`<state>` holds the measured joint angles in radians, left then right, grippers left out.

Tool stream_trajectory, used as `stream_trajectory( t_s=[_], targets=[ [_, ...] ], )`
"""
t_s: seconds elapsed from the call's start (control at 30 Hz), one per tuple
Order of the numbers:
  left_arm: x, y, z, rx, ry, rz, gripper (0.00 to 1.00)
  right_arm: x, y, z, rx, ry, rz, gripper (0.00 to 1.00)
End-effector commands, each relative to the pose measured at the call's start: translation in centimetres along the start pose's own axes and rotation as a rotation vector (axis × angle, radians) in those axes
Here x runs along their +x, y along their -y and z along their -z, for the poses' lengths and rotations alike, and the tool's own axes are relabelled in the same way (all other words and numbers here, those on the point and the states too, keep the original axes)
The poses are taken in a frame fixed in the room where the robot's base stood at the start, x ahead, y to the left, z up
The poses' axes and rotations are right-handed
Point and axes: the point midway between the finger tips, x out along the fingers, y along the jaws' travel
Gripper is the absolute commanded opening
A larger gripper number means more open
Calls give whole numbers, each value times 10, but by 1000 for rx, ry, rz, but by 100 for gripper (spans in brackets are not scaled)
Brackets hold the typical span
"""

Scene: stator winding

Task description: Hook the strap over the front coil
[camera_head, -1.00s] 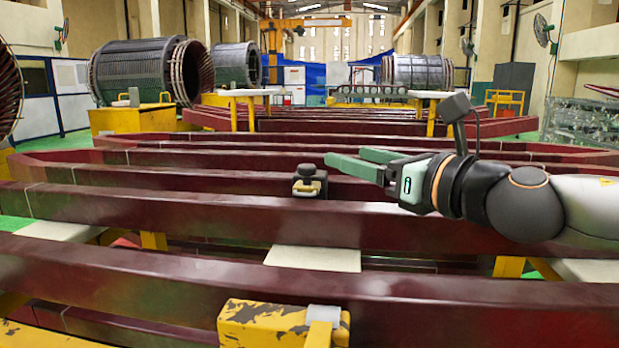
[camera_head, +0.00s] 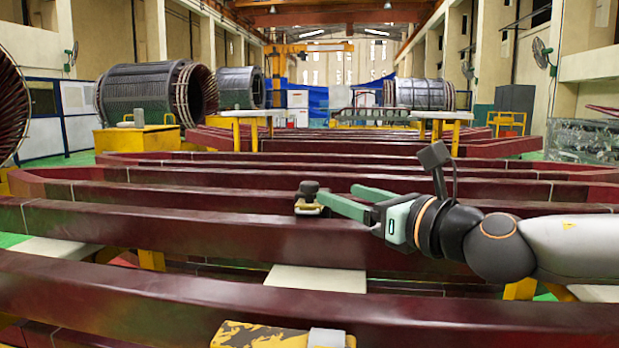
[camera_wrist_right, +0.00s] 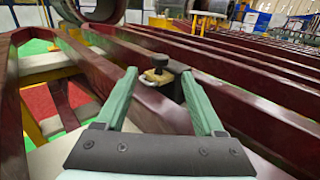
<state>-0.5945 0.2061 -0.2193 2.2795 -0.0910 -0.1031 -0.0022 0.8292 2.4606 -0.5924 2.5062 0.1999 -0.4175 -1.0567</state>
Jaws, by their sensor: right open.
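A small black piece with a round knob and a tan plate (camera_head: 309,199) sits at the long maroon coil bar in mid-picture; it may be the strap's fitting, but I cannot make out a strap. Maroon coil bars run across the head view, with one nearer bar (camera_head: 200,300) and one behind it (camera_head: 180,232). My right gripper (camera_head: 342,198) is open, its green fingers pointing left at the black piece. In the right wrist view, the knobbed piece (camera_wrist_right: 157,75) appears between and just beyond the open fingertips. Contact cannot be told. My left gripper is out of view.
A yellow worn block (camera_head: 262,336) stands at the front. A white plate (camera_head: 315,279) lies between the bars. More maroon bars, pale tables (camera_head: 250,113) and large dark drums (camera_head: 148,88) stand behind. The space above the bars is open.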

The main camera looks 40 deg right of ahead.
Motion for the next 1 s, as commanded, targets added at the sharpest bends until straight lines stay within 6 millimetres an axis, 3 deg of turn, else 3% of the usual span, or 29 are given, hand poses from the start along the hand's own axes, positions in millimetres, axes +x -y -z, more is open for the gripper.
stream_trajectory(
  t_s=[0.03,0.6,1.0],
  targets=[
    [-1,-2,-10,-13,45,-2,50,2,0,-2,0,-1,-2,70],
    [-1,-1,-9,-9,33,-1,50,81,0,1,1,-1,0,70],
    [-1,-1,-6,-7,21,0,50,101,0,0,0,1,-1,70]
  ],
)
